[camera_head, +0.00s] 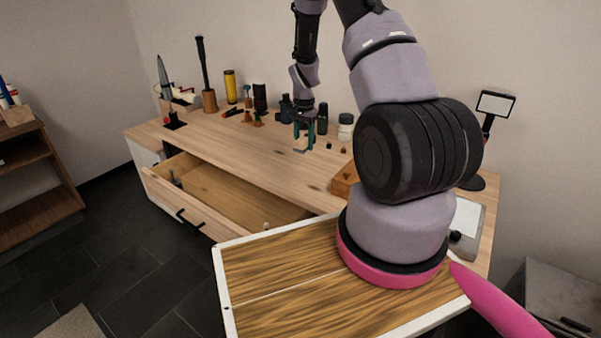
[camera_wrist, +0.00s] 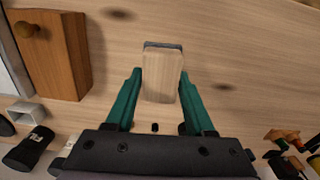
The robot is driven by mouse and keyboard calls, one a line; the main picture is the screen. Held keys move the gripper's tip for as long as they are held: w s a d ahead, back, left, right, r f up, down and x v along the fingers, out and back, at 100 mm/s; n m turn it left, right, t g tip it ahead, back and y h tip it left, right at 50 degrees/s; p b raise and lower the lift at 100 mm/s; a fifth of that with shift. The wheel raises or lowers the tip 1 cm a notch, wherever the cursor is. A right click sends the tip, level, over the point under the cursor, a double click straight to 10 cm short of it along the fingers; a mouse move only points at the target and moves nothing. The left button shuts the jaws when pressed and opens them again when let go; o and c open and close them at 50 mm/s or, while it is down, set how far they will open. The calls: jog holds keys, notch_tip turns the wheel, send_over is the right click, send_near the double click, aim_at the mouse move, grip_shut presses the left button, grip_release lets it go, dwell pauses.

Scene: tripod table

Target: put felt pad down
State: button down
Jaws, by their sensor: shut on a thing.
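The felt pad (camera_wrist: 162,75) is a pale wooden block with a dark grey layer at its far end. It sits between the two teal fingers of my gripper (camera_wrist: 160,85) in the wrist view, and the gripper is shut on it. In the head view my gripper (camera_head: 304,128) is over the back middle part of the wooden table (camera_head: 245,138), fingers pointing down. The pad shows there as a small pale piece (camera_head: 300,150) under the fingertips. I cannot tell whether it touches the tabletop.
A wooden box (camera_head: 344,181) lies nearer, partly behind my arm. The front drawer (camera_head: 215,195) is open. The tabletop left of my gripper is mostly clear.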

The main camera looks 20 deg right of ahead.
send_over(305, 172)
jog(key=shift+m, duration=0.4)
notch_tip(305, 172, down, 6)
jog(key=shift+a+f, duration=0.15)
jog(key=shift+f, duration=2.05)
jog(key=shift+f, duration=0.25)
